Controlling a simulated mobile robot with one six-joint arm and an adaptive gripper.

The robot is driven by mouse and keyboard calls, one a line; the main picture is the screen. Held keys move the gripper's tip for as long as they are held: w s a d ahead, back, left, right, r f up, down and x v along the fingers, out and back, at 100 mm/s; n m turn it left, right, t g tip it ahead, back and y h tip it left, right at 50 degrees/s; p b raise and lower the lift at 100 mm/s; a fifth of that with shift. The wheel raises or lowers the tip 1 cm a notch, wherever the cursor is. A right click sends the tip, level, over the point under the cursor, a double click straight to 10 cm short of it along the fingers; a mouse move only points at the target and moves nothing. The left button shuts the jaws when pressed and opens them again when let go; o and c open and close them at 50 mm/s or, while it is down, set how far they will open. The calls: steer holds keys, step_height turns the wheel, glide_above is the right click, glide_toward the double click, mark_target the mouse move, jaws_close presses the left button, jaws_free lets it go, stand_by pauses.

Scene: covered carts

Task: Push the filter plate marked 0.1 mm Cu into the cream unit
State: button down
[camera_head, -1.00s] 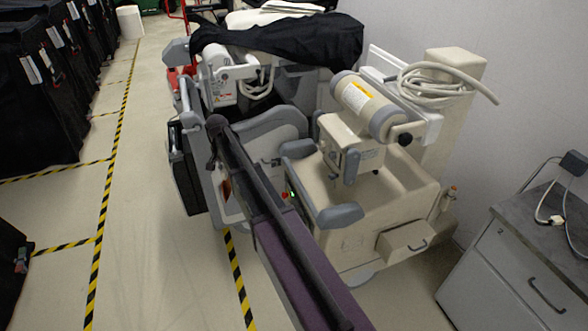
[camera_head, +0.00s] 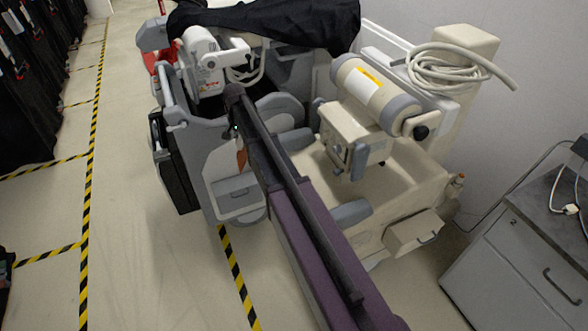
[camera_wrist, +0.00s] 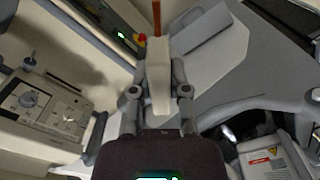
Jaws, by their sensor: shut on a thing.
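The cream unit (camera_head: 355,135) stands right of centre in the head view, with a boxy head under a cylinder. In the wrist view, a cream box with dials (camera_wrist: 42,108) is at the left. My gripper (camera_wrist: 158,85) is shut on a pale, narrow piece, with an orange-brown strip, seemingly the filter plate (camera_wrist: 157,17), beyond the fingertips. In the head view the orange-brown plate (camera_head: 242,160) hangs at the arm's far end, left of the cream head and apart from it. My arm hides most of the gripper there. No marking on the plate is readable.
A grey cart (camera_head: 200,175) with a black cover (camera_head: 275,22) stands behind the gripper. A red button (camera_wrist: 142,38) sits near the plate in the wrist view. A grey cabinet (camera_head: 525,240) is at the right. Open floor lies at the left.

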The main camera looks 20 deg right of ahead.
steer(key=shift+w+d, duration=0.1)
steer(key=shift+d, duration=0.35)
steer(key=s+d+f+n+h+b, duration=0.1)
steer(key=d+f+n+h+b, duration=0.2)
steer(key=d+f+h+b, duration=0.5)
steer(key=s+d+f+n+h+b, duration=0.2)
steer(key=d+f+h+b, duration=0.7)
steer(key=b, duration=2.3)
step_height(320, 180, down, 4)
steer(key=n+h, duration=0.1)
steer(key=n, duration=0.1)
steer(key=shift+d+f+n+t, duration=0.2)
steer(key=shift+f+n+t, duration=0.05)
steer(key=shift+n+t, duration=0.05)
steer(key=shift+s, duration=0.1)
